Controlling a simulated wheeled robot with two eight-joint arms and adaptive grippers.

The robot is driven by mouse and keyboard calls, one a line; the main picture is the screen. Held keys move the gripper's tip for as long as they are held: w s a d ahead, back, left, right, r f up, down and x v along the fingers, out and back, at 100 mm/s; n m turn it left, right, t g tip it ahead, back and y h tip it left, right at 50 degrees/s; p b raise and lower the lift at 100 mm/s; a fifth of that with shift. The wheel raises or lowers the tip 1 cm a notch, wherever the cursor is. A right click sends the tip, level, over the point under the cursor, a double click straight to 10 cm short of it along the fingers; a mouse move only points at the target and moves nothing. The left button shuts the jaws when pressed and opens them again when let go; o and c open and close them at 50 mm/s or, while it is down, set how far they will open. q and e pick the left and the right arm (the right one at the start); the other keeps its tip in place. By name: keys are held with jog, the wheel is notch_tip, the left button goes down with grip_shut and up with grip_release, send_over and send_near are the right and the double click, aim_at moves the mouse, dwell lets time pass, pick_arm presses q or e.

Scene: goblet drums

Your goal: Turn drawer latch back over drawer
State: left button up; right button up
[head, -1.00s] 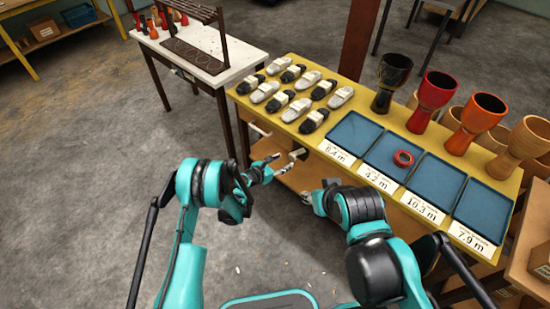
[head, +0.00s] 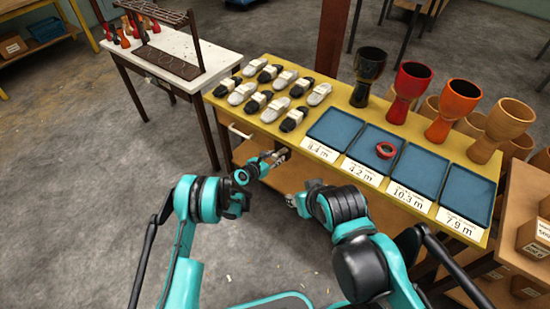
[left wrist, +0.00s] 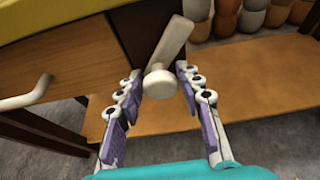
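The drawer latch (left wrist: 174,42) is a pale bar with a round knob end, on a dark post right of the drawer. In the left wrist view its bar tilts up and right, away from the drawer front (left wrist: 85,60). My left gripper (left wrist: 158,74) is open, with its purple-padded fingers on either side of the knob. I cannot tell whether they touch it. In the head view my left gripper (head: 272,158) is at the latch, which it partly hides. The drawer has a white handle (left wrist: 25,92). My right gripper (head: 292,200) is low, its fingers too small to read.
The yellow table (head: 312,104) above the drawer holds shoe-like items, blue trays (head: 345,127) and goblet drums (head: 408,88). A red ring (head: 386,150) lies in one tray. A wooden shelf (left wrist: 240,80) runs below. A white side table (head: 175,45) stands at the left.

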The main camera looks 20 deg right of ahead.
pick_arm(q)
jog(key=c, duration=0.5)
jog(key=m+t+y, duration=0.1)
jog(key=m+t, duration=0.1)
jog(key=m, duration=0.1)
jog(key=shift+s+d+m, duration=0.1)
jog(key=shift+m, duration=0.2)
jog(key=m+t+y, duration=0.1)
jog(key=m+t, duration=0.1)
jog(key=m, duration=0.1)
jog(key=shift+f+m, duration=0.1)
jog(key=shift+m, duration=0.3)
jog(key=shift+t, duration=0.3)
jog(key=o, duration=1.1)
